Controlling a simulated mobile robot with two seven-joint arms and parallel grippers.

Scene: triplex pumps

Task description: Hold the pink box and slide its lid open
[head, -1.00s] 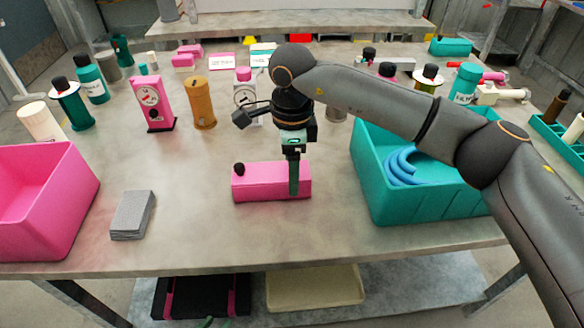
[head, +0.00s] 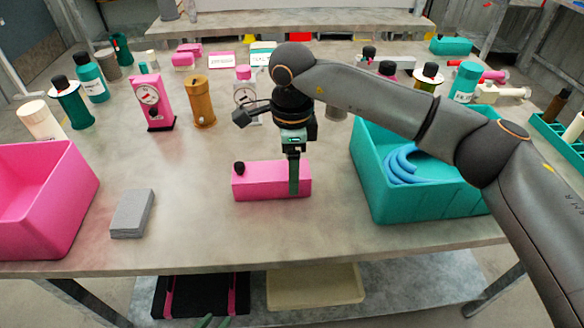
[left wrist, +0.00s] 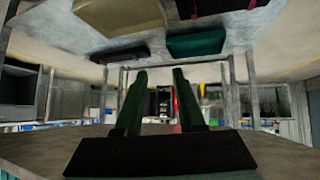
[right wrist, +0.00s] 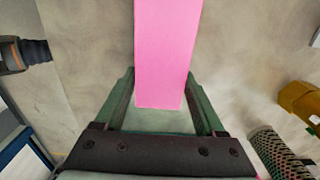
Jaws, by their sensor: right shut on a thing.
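The pink box (head: 260,182) lies on the table, long side across the head view, with a small black knob (head: 239,168) on top near its left end. My right gripper (head: 294,178) points down and is shut on the box near its right end. In the right wrist view the pink box (right wrist: 166,45) runs between its two fingers. A lid seam cannot be made out. My left gripper (head: 214,322) shows only as green fingertips at the bottom edge of the head view. In the left wrist view its fingers (left wrist: 160,85) are apart and empty.
A pink bin (head: 75,170) stands at the left, a grey block (head: 131,214) left of the box. A teal bin (head: 430,208) with blue hose pieces (head: 402,165) stands at the right. Bottles and gauges stand behind. A shelf below holds a black tray (head: 195,296) and a beige tray (head: 315,288).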

